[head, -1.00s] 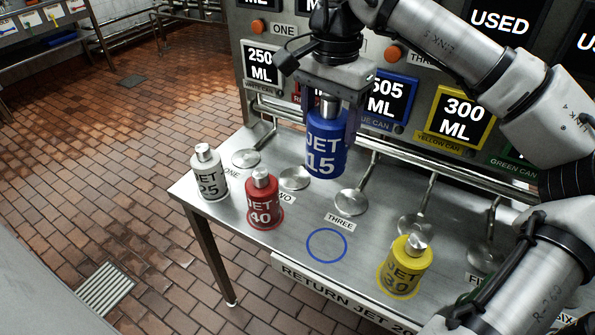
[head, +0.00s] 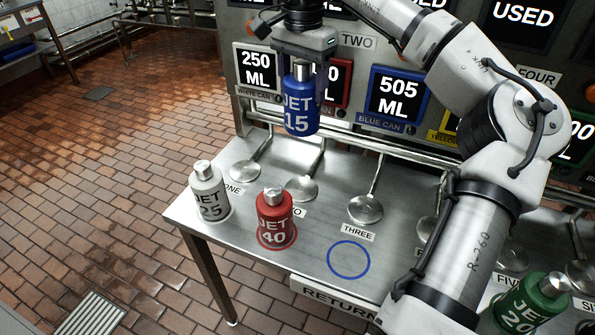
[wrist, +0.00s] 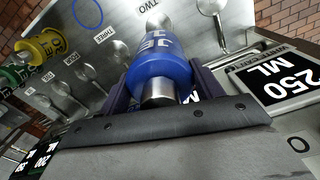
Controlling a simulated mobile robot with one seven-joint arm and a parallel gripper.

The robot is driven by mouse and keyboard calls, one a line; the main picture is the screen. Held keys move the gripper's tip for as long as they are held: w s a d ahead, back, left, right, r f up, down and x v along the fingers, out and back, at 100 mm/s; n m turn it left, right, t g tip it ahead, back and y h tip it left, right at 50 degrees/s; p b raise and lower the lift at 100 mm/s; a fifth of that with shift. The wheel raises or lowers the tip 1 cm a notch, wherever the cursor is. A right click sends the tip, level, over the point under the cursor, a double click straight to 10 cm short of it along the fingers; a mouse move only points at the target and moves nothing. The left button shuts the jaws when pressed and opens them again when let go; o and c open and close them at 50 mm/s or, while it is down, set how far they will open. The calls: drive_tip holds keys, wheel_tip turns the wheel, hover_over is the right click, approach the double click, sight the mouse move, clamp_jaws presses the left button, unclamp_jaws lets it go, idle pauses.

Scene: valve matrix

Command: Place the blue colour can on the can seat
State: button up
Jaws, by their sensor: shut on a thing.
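My gripper (head: 302,88) is shut on the blue can (head: 301,112), marked JET 15, and holds it upright in the air before the panel. In the wrist view the blue can (wrist: 160,68) sits between both fingers. Below it, in the head view, are round metal seats on stems: seat ONE (head: 244,172), seat TWO (head: 301,188) and seat THREE (head: 365,209). The can shows above seat TWO in the picture, well clear of it. The seats visible at ONE, TWO and THREE are bare.
A white can (head: 209,196), a red can (head: 274,219) and a green can (head: 535,304) stand on the steel table (head: 315,245). An empty blue ring (head: 348,259) marks the table. A metal rail (head: 352,138) runs along the panel. The blue screen (head: 398,97) reads 505 ML.

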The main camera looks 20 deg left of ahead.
sight(303, 110)
wheel_tip(303, 110, down, 18)
drive_tip(key=p, duration=0.2)
drive_tip(key=shift+f, duration=0.2)
drive_tip(key=o, duration=1.1)
wheel_tip(303, 110, up, 12)
drive_tip(key=shift+d+r+b, duration=0.1)
drive_tip(key=shift+r+b, duration=0.05)
drive_tip(key=shift+b, duration=0.6)
